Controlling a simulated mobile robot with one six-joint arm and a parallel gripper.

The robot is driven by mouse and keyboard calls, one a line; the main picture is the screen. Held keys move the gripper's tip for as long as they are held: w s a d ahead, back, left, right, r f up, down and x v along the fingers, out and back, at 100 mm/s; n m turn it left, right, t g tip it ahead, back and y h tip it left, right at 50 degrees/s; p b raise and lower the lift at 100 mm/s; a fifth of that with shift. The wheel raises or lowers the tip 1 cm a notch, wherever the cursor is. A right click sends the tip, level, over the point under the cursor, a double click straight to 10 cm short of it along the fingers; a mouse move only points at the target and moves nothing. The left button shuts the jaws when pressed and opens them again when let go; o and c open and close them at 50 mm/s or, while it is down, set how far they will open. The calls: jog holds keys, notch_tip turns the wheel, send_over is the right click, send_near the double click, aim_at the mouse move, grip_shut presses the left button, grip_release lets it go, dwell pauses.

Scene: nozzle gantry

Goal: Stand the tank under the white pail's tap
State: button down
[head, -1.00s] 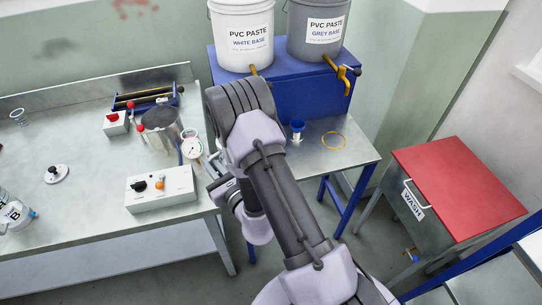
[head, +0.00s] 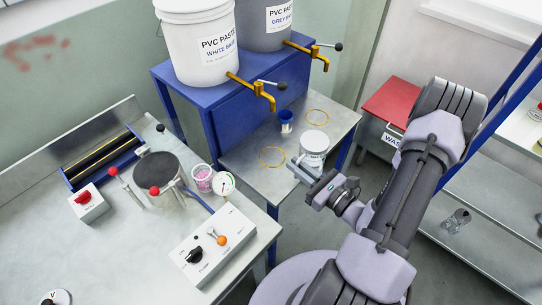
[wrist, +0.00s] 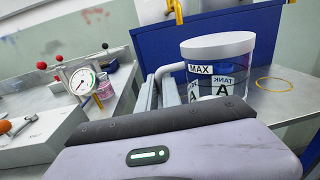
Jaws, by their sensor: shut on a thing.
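The tank (head: 314,150) is a clear, lidded vessel labelled "TANK A" with a MAX mark. In the wrist view the tank (wrist: 222,70) is upright, with the jaws of my gripper (wrist: 165,90) at its side handle. My gripper (head: 303,170) is shut on the tank at the steel table's front right. I cannot tell whether the tank touches the table. The white pail (head: 198,45) stands on the blue stand, its yellow tap (head: 262,92) sticking out front. A yellow ring (head: 271,157) lies below that tap; the tank is to its right, apart from it.
The grey pail (head: 268,22) has its own tap (head: 318,55), with another yellow ring (head: 318,117) below. The left bench holds a pressure gauge (head: 224,184), a pink-filled cup (head: 203,178) and a control box (head: 212,245).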

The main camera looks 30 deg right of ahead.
jog(key=w+a+f+b, duration=0.2)
jog(key=w, duration=0.5)
jog(key=w+a+f+b, duration=0.2)
jog(key=w+a+f, duration=0.1)
jog(key=w, duration=0.4)
jog(key=shift+w+a+b, duration=0.25)
jog(key=shift+a+b, duration=0.05)
jog(key=shift+a, duration=0.05)
jog(key=c, duration=1.9)
grip_release()
jog(key=shift+f, duration=0.15)
jog(key=o, duration=0.4)
